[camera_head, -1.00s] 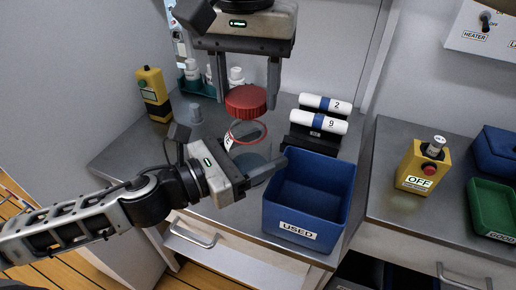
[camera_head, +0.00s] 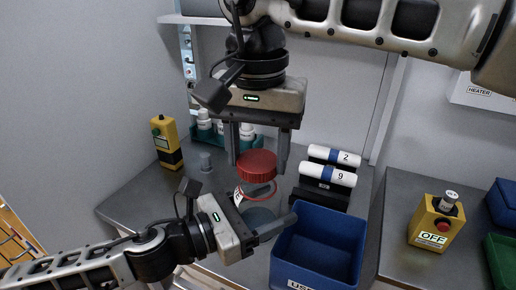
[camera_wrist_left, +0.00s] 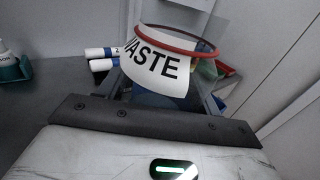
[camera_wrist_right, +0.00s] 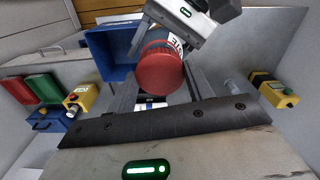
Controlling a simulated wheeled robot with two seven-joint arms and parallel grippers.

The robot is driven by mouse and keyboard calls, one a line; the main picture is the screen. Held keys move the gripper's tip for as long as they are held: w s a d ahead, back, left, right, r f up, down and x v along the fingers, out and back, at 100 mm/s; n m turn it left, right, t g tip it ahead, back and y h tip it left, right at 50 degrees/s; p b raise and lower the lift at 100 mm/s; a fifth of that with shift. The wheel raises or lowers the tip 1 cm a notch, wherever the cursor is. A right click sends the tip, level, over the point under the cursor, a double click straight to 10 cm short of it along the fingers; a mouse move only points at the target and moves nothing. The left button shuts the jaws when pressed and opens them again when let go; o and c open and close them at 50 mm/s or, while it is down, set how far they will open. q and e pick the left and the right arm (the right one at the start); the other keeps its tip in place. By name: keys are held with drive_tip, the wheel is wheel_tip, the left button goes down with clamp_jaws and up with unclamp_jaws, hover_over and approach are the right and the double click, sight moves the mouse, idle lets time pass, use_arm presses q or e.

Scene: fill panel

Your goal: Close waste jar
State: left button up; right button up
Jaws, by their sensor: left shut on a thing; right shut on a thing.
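The waste jar is clear, with a red ring at its rim (camera_head: 270,196) and a white label reading "WASTE" (camera_wrist_left: 160,66) in the left wrist view. My left gripper (camera_head: 268,219) is shut on the jar's body from the left. The red lid (camera_head: 257,165) is ribbed and round. My right gripper (camera_head: 257,155) points down and is shut on the lid, holding it just above the jar's rim. In the right wrist view the lid (camera_wrist_right: 159,73) hides most of the jar, so the gap between lid and rim is hard to judge there.
A blue bin (camera_head: 318,245) marked "USED" stands right of the jar. Rolls numbered 2 and 9 (camera_head: 328,174) lie in a black rack behind it. A teal rack with white bottles (camera_head: 205,128) and a yellow-black device (camera_head: 166,142) stand at the back left.

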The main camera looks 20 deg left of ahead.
sight(258, 205)
drive_tip(key=shift+f, duration=0.7)
drive_tip(key=shift+f, duration=0.55)
